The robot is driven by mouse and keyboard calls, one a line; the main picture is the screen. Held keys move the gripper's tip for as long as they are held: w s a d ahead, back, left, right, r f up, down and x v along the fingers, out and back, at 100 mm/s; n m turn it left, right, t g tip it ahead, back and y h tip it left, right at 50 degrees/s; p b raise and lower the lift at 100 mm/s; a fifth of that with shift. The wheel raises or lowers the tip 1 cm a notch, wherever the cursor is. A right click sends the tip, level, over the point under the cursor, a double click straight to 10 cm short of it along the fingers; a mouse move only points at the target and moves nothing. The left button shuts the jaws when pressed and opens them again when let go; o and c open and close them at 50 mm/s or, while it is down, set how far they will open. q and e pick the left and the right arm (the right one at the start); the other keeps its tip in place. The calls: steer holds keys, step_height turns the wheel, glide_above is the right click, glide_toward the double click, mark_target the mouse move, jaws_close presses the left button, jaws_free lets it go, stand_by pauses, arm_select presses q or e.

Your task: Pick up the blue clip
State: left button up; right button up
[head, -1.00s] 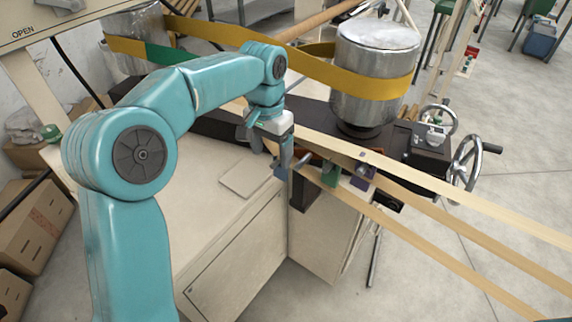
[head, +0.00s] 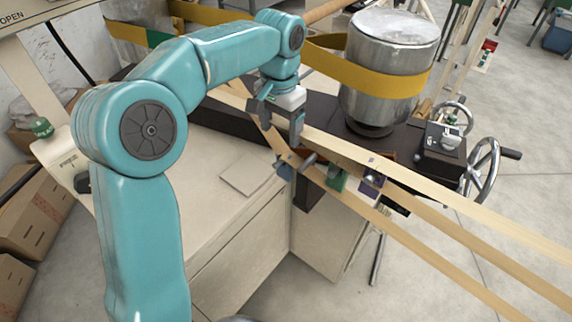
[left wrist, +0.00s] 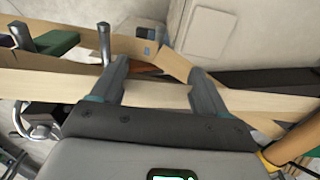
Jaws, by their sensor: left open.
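The blue clip (head: 284,170) is small and sits at the left end of the row of clips, at the lower wood strip by the machine's near edge. In the left wrist view the blue clip (left wrist: 150,50) shows as a small bluish patch beyond the fingers. My left gripper (head: 281,121) is open and empty, a little above the clip in the head view, apart from it. In the left wrist view its two fingers (left wrist: 158,70) spread across a pale wood strip. My right gripper is not in view.
A green clip (head: 336,180) and a purple clip (head: 372,179) stand to the right of the blue one. Long wood strips (head: 440,190) cross to the lower right. A metal drum (head: 385,95) with a yellow band and a handwheel (head: 483,168) stand behind. The pale cabinet top (head: 215,200) is largely clear.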

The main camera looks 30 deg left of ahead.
arm_select(q)
glide_above(283, 164)
step_height(283, 164, down, 7)
steer(key=shift+d+f, duration=0.1)
steer(key=shift+d, duration=0.05)
steer(key=shift+s+a+f, duration=0.2)
steer(key=shift+s+f, duration=0.25)
steer(key=f, duration=0.2)
steer(key=w+f, duration=0.1)
steer(key=f, duration=0.1)
steer(key=shift+d, duration=0.2)
steer(key=shift+a+f, duration=0.1)
steer(key=shift+f, duration=0.25)
steer(key=shift+s, duration=0.3)
steer(key=shift+w, duration=0.15)
steer(key=c, duration=1)
steer(key=shift+c, duration=0.2)
